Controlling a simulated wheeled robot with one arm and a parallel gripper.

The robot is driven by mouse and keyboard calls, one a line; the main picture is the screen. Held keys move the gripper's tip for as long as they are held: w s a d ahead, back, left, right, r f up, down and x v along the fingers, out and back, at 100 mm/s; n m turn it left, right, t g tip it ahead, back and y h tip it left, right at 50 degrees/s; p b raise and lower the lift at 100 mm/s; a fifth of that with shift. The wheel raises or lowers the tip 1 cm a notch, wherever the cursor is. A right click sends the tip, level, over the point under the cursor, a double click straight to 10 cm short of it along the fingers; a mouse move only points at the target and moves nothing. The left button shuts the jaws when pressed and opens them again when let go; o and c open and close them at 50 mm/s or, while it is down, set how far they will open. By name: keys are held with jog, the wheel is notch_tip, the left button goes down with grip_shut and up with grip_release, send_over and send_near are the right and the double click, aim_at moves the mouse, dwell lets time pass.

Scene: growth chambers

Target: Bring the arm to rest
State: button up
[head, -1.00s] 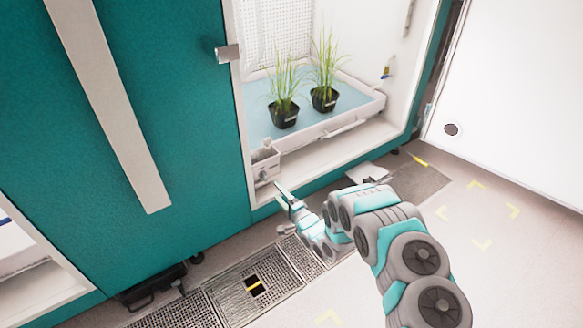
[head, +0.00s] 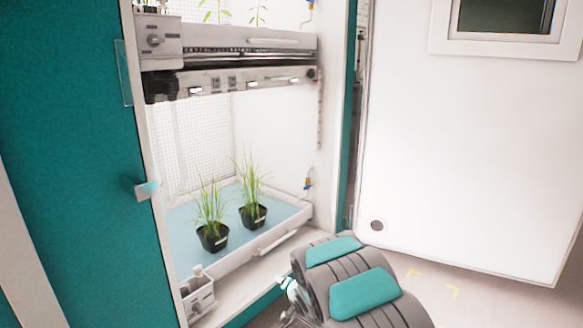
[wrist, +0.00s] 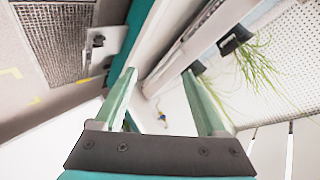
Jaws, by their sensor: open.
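My gripper (wrist: 160,95) is open and empty in the wrist view, its two pale green fingers apart with nothing between them. In the head view my arm is folded at the lower middle, in front of the chamber opening, and it hides most of the gripper. Two black pots with grassy plants, a left one (head: 213,236) and a right one (head: 253,215), stand upright on the blue-lined tray (head: 284,236) inside the lower chamber. The gripper is outside the tray, near the chamber's front edge.
An upper shelf (head: 240,80) with seedlings sits above the tray. The teal door (head: 75,130) is at left, with a metal latch (head: 147,189). A white open door panel (head: 460,150) stands at right. A small grey box (head: 198,298) is at the tray's front left corner. Floor with yellow marks (head: 433,282) is clear.

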jog(key=s+d+r+g+h, duration=0.2)
jog(key=s+d+r+h, duration=0.1)
jog(key=s+d+r, duration=0.45)
jog(key=s+d+r+g+h, duration=0.25)
jog(key=s+d+r, duration=0.25)
jog(key=s+d, duration=0.45)
jog(key=s+r+n+g+y, duration=0.1)
jog(key=s+r+n+g, duration=0.1)
jog(key=s, duration=1.8)
jog(key=s+r+n+g+y, duration=0.1)
jog(key=s+r+n+g, duration=0.2)
jog(key=s, duration=1.7)
notch_tip(320, 180, up, 2)
jog(key=g, duration=0.3)
jog(key=shift+s+a+r, duration=0.15)
jog(key=shift+a+r, duration=0.05)
jog(key=shift+a, duration=0.1)
